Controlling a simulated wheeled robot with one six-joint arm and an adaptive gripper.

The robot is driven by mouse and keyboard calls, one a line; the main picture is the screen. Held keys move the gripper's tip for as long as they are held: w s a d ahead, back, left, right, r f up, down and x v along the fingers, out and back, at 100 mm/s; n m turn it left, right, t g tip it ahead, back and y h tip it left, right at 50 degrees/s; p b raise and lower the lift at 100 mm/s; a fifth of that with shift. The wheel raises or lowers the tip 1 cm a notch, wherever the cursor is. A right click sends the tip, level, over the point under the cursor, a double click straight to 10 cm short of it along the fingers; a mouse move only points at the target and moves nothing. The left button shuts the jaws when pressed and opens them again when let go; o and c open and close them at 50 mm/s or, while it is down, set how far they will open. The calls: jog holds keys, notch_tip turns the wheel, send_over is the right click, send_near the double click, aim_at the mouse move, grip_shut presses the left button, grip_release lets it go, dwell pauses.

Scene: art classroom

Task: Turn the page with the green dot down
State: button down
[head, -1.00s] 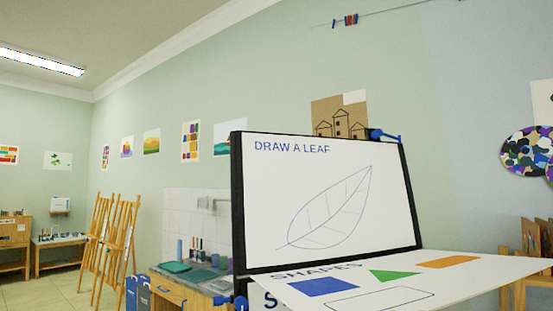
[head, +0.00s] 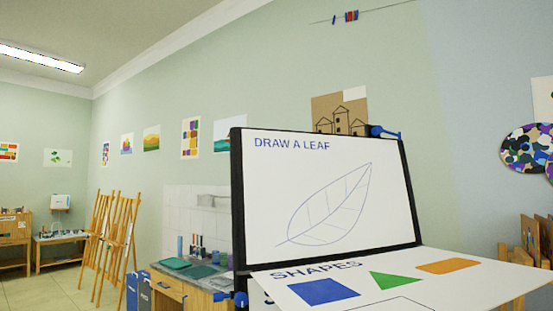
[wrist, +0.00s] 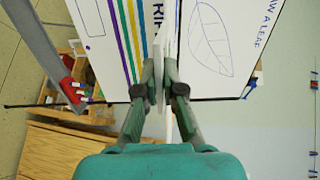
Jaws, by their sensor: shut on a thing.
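The flip chart's upright page (head: 330,215) reads "DRAW A LEAF" with a leaf outline; it also shows at the right in the wrist view (wrist: 222,40). Below it in the head view, the "SHAPES" page (head: 385,275) sticks out forward, sloping, with a blue square, green triangle and orange bar. My gripper (wrist: 165,88) shows only in the wrist view. It is shut on the edge of a white page, seen nearly edge-on, likely the "SHAPES" page. Left of it there is a page with coloured stripes (wrist: 95,40). I see no green dot.
A black frame (head: 238,200) with blue clamps (head: 384,132) holds the pages. A low cabinet (head: 185,285) with supplies and wooden easels (head: 115,235) stand at the left. A wooden rack (head: 535,240) stands at the right. A wooden cabinet (wrist: 60,150) shows in the wrist view.

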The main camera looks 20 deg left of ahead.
notch_tip(320, 180, down, 8)
dwell(0.8)
jog(key=shift+r, duration=0.15)
jog(key=shift+w, duration=0.1)
notch_tip(320, 180, down, 9)
jog(key=w+a, duration=0.1)
jog(key=shift+w+a, duration=0.15)
jog(key=shift+w, duration=0.2)
dwell(0.6)
jog(key=shift+f, duration=0.2)
jog(key=w+a+f, duration=0.2)
jog(key=w+f, duration=0.1)
jog(key=f, duration=0.5)
jog(key=shift+a+f, duration=0.25)
dwell(0.4)
